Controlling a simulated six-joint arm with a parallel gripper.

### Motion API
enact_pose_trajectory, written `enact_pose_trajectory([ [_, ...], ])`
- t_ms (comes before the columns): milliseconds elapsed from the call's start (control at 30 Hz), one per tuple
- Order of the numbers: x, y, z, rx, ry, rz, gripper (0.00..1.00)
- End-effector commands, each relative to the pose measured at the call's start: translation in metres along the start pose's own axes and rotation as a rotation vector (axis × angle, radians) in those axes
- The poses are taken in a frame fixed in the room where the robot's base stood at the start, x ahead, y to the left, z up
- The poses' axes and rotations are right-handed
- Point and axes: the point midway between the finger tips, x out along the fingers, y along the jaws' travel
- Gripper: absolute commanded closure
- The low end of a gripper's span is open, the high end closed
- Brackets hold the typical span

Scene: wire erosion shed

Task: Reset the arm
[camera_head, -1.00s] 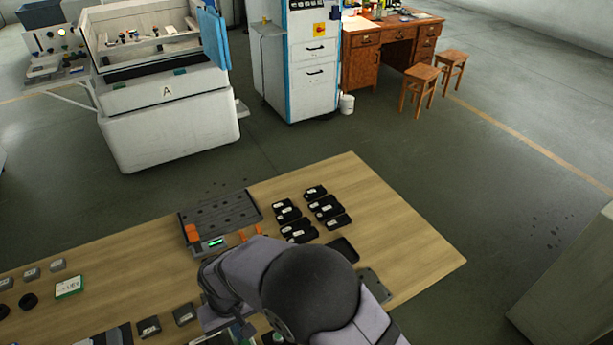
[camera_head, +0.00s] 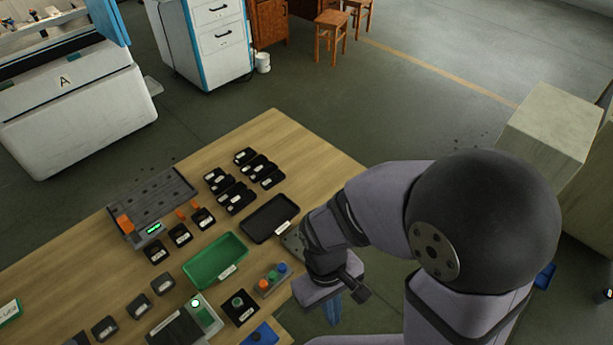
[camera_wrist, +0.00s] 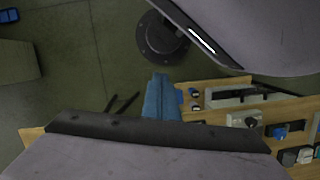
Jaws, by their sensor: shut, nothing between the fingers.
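My arm reaches in from the lower right of the head view, bent over the right edge of the wooden table (camera_head: 275,130). My gripper (camera_head: 332,312) hangs beside that edge, its blue fingers pointing down, apart from the objects on the table. In the wrist view the blue fingers (camera_wrist: 160,98) lie together, shut and empty, over the dark floor with the table's edge just to their right.
A green tray (camera_head: 213,262), a black tray (camera_head: 270,217), several small black boxes (camera_head: 232,198) and a grey perforated plate (camera_head: 150,195) lie on the table. A pale cabinet (camera_head: 548,130) stands at the right. Open floor lies beyond the table.

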Motion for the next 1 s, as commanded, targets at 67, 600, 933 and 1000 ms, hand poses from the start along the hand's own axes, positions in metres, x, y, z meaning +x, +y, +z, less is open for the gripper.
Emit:
enact_pose_trajectory([
  [67, -0.013, 0.023, 0.003, 0.12, 0.057, -0.025, 1.0],
  [600, -0.049, 0.111, 0.011, 0.53, 0.232, -0.062, 1.0],
  [933, -0.049, 0.112, 0.011, 0.533, 0.231, -0.062, 1.0],
  [1000, -0.049, 0.112, 0.011, 0.532, 0.231, -0.062, 1.0],
])
